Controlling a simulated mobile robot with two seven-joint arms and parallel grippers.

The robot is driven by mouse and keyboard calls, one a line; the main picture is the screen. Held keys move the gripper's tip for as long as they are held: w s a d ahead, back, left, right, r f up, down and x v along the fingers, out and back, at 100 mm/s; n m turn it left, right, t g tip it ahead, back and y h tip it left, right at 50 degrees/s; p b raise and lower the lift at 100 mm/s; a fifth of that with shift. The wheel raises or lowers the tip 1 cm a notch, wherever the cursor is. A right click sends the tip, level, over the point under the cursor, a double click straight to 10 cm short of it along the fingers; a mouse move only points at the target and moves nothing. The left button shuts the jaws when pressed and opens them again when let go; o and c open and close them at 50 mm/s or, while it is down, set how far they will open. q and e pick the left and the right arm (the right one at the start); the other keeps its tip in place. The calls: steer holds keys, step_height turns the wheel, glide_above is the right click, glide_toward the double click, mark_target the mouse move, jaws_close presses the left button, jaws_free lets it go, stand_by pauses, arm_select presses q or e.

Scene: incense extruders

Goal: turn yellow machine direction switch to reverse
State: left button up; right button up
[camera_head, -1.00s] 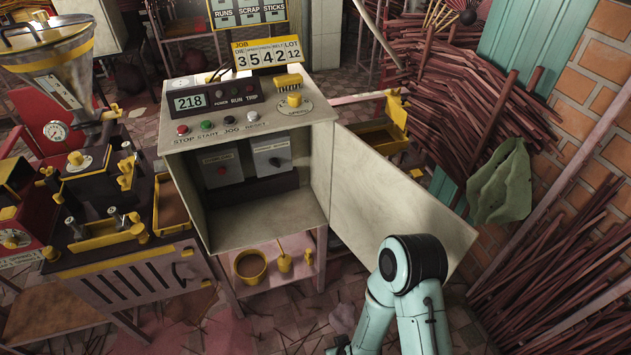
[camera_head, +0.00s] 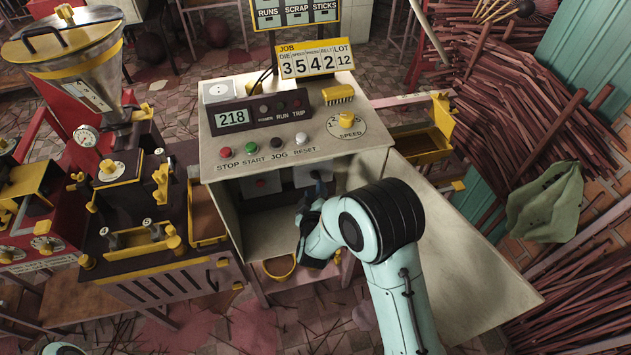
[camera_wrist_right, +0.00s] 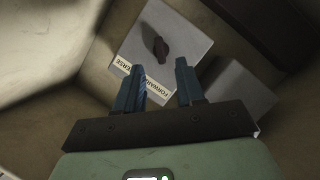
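The direction switch is a dark knob (camera_wrist_right: 161,49) on a pale grey box (camera_wrist_right: 178,28) with a FORWARD/REVERSE label (camera_wrist_right: 143,84). The box is inside the open control cabinet (camera_head: 275,235). In the head view, the box (camera_head: 304,176) is partly hidden by my right gripper and the panel edge. My right gripper (camera_head: 318,182) reaches into the cabinet. In the right wrist view, its fingers (camera_wrist_right: 159,69) are open and apart, with the knob beyond and between their tips and nothing held. I cannot tell any contact. My left gripper is out of view.
The cabinet's open door (camera_head: 465,255) stands right of my right arm. A second box with a red button (camera_head: 262,183) sits left of the switch box. Above are the panel buttons (camera_head: 250,147) and yellow speed knob (camera_head: 347,119). A yellow-trimmed extruder (camera_head: 135,240) stands left.

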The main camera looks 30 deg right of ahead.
mark_target(315, 179)
steer(key=x, duration=0.5)
steer(key=shift+w, duration=0.1)
jaws_close()
